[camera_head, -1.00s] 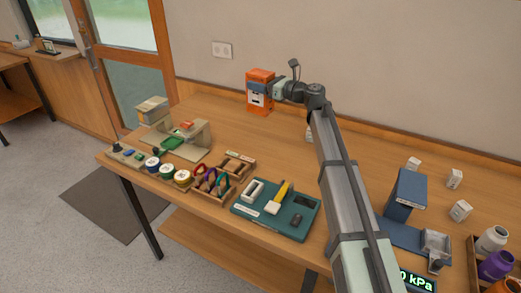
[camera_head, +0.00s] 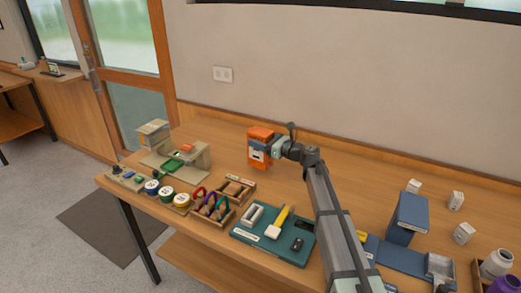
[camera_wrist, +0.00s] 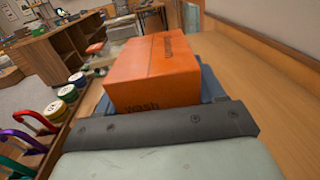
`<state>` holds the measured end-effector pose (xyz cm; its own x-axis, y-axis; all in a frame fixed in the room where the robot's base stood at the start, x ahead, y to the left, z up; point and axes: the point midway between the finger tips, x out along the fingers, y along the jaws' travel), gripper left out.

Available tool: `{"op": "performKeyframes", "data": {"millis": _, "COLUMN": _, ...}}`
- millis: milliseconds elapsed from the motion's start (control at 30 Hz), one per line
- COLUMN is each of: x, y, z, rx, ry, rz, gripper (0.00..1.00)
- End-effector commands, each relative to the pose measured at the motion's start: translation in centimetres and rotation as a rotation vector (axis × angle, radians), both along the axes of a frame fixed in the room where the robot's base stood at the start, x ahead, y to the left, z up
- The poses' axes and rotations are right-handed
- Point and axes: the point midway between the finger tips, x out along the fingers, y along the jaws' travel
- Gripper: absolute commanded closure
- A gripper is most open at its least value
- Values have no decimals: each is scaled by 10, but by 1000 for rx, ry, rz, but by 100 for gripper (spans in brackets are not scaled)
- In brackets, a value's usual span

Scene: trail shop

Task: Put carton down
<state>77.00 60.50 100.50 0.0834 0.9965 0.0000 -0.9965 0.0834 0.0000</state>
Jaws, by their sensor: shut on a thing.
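The carton (camera_head: 259,146) is an orange box with a white and dark label on its front. My gripper (camera_head: 276,149) is shut on it from the right side in the head view. In the wrist view the orange carton (camera_wrist: 152,72) fills the middle, between blue-grey finger pads, with dark lettering on its faces. The carton is upright over the back part of the wooden table (camera_head: 222,138). I cannot tell whether its base touches the tabletop.
Left of the carton stands a beige stand (camera_head: 185,159) with a green pad. In front are tape rolls (camera_head: 167,194), a rack of coloured loops (camera_head: 213,204) and a teal tray (camera_head: 271,241). A blue box (camera_head: 407,216) and small white boxes (camera_head: 464,233) stand right. Tabletop around the carton is clear.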

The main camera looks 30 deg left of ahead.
Motion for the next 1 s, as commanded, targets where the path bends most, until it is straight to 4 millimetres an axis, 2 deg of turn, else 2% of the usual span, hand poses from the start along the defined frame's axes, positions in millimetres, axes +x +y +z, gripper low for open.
{"op": "performKeyframes", "data": {"millis": 333, "x": 0, "y": 0, "z": -37, "rx": 0, "ry": 1, "rz": 0, "gripper": 72}}
{"op": "performKeyframes", "data": {"millis": 733, "x": 0, "y": 0, "z": -42, "rx": 0, "ry": 1, "rz": 0, "gripper": 72}}
{"op": "performKeyframes", "data": {"millis": 767, "x": 0, "y": 0, "z": -42, "rx": 0, "ry": 0, "rz": 0, "gripper": 30}}
{"op": "performKeyframes", "data": {"millis": 1000, "x": 0, "y": 0, "z": -41, "rx": 0, "ry": 0, "rz": 0, "gripper": 7}}
